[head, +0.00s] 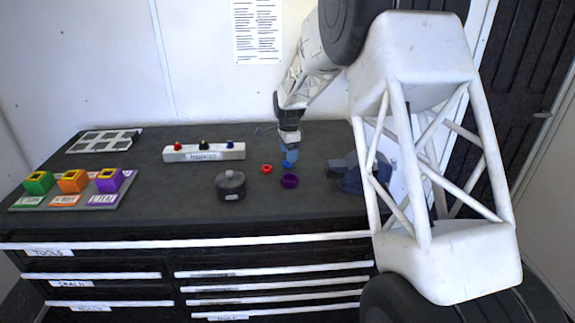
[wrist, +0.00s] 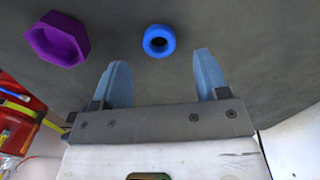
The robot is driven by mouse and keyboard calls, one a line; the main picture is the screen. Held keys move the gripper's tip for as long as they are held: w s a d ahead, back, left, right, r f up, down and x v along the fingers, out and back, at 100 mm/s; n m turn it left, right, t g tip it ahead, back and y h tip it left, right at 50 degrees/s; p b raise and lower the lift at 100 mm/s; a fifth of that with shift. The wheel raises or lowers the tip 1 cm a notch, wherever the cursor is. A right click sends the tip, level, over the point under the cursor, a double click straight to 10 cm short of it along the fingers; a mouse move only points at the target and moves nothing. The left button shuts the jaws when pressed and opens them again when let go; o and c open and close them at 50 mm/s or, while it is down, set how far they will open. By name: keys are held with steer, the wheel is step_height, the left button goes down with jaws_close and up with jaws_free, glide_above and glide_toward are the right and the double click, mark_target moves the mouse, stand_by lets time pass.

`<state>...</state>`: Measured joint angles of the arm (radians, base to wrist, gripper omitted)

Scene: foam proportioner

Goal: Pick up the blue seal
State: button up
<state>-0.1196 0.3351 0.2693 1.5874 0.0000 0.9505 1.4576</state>
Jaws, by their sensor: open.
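The blue seal (wrist: 159,41) is a small ring lying on the dark worktop. In the wrist view it sits just beyond my fingertips, roughly centred between them. In the head view it shows as a small blue patch (head: 287,164) just under my gripper (head: 291,156), partly hidden by the fingers. In the wrist view my gripper (wrist: 160,62) has its two blue-grey fingers spread apart with nothing between them. I cannot tell the exact height of the fingertips above the worktop.
A purple hexagonal piece (head: 289,181) and a red ring (head: 267,168) lie close by. A dark lidded pot (head: 230,185) stands to the left, a white labelled block (head: 204,152) behind it. A blue-grey device (head: 345,175) stands right. Coloured blocks sit on a tray (head: 132,183) far left.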

mark_target(287, 164)
steer(key=shift+f, duration=1.8)
steer(key=c, duration=1)
